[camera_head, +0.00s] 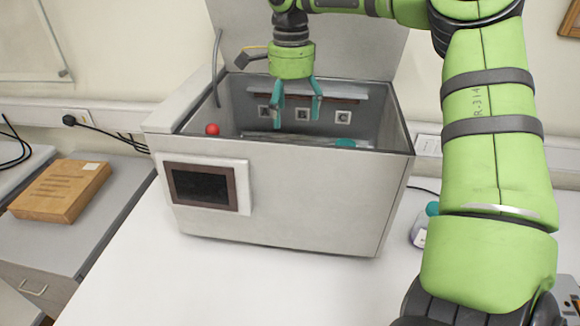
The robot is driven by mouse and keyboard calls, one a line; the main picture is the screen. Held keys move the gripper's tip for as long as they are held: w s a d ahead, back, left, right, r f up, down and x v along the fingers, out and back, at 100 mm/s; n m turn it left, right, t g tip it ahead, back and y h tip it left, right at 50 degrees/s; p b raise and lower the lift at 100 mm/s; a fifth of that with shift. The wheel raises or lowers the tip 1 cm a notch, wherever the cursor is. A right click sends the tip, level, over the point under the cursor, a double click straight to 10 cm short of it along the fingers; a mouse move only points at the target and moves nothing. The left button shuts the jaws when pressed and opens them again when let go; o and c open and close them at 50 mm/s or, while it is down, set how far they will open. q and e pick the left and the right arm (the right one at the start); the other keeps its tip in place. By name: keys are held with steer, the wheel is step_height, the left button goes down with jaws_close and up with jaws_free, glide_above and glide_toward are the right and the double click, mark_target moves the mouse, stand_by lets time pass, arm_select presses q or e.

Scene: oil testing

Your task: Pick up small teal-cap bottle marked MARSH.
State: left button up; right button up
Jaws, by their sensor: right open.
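My right gripper (297,104) points down over the open grey box (285,195), with its two teal fingers apart and nothing between them. A teal cap (345,143) shows inside the box, to the right of and below the fingers; the front wall hides what is under it. Another small bottle with a teal cap (432,208) stands on the table to the right of the box, partly hidden by my right arm. I cannot read the name MARSH on either. My left gripper is not in view.
The box's inner back wall carries labels A (264,112), B (302,114) and C (343,117). A red ball-like knob (212,129) shows at the box's left end. The raised lid (350,45) stands behind the gripper. The white table (215,285) is clear in front.

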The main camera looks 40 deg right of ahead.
steer(key=f+b, duration=0.1)
steer(key=f, duration=0.1)
steer(key=s+a+f+b, duration=0.1)
steer(key=b, duration=0.1)
steer(key=f+b, duration=0.2)
steer(key=shift+s+a+f, duration=0.3)
steer(key=shift+s+a, duration=0.1)
steer(key=shift+w+d+f+b, duration=0.25)
steer(key=shift+f, duration=0.4)
steer(key=shift+w+d+f+b, duration=0.25)
steer(key=shift+f, duration=0.7)
steer(key=f+p, duration=0.2)
steer(key=f, duration=0.1)
steer(key=f+p, duration=0.1)
steer(key=f, duration=0.1)
steer(key=shift+w+d, duration=0.15)
steer(key=shift+d, duration=0.1)
steer(key=shift+f, duration=0.2)
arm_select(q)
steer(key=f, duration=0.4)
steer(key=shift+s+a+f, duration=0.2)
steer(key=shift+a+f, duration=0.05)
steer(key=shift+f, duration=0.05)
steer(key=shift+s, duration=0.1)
arm_select(e)
steer(key=shift+a+r, duration=0.1)
steer(key=c, duration=1.4)
